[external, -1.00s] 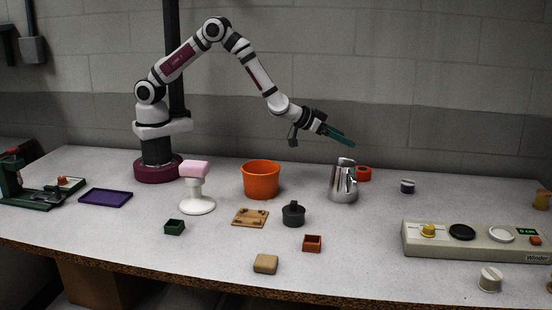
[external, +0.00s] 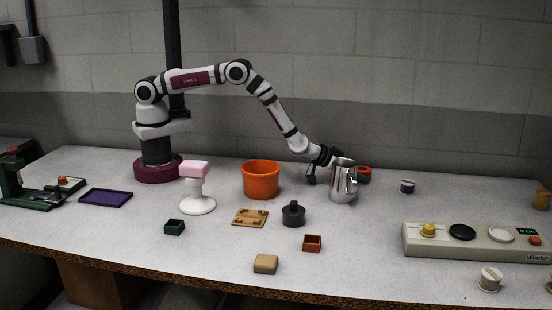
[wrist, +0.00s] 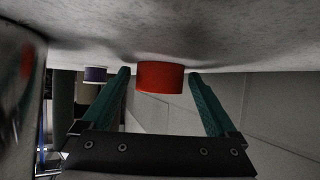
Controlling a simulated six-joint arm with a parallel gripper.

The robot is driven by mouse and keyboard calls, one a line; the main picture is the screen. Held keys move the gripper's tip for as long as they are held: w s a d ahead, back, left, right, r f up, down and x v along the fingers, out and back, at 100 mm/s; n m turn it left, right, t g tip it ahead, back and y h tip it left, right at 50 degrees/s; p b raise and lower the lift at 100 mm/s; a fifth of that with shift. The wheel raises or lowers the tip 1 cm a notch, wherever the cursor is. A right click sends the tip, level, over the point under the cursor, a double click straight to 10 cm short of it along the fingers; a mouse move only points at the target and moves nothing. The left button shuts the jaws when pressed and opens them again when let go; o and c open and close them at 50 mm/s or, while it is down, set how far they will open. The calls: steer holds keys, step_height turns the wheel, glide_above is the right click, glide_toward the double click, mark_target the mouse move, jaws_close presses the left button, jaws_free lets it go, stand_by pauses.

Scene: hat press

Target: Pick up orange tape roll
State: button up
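The orange tape roll (external: 365,170) lies on the table behind the metal pitcher (external: 342,181), partly hidden by it. In the wrist view the roll (wrist: 160,77) shows as a red-orange cylinder centred between my fingertips. My gripper (wrist: 159,74) is open, with one green finger on each side of the roll and a visible gap to each. I cannot tell how far the fingertips reach along the roll. In the external view the fingers are mostly hidden behind the pitcher.
The pitcher also fills the left edge of the wrist view (wrist: 18,90), close to my gripper. A small white-and-dark spool (external: 407,187) stands right of the roll. An orange bucket (external: 261,180) stands left of the pitcher. The wall is behind.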

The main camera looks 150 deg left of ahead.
steer(key=c, duration=1.1)
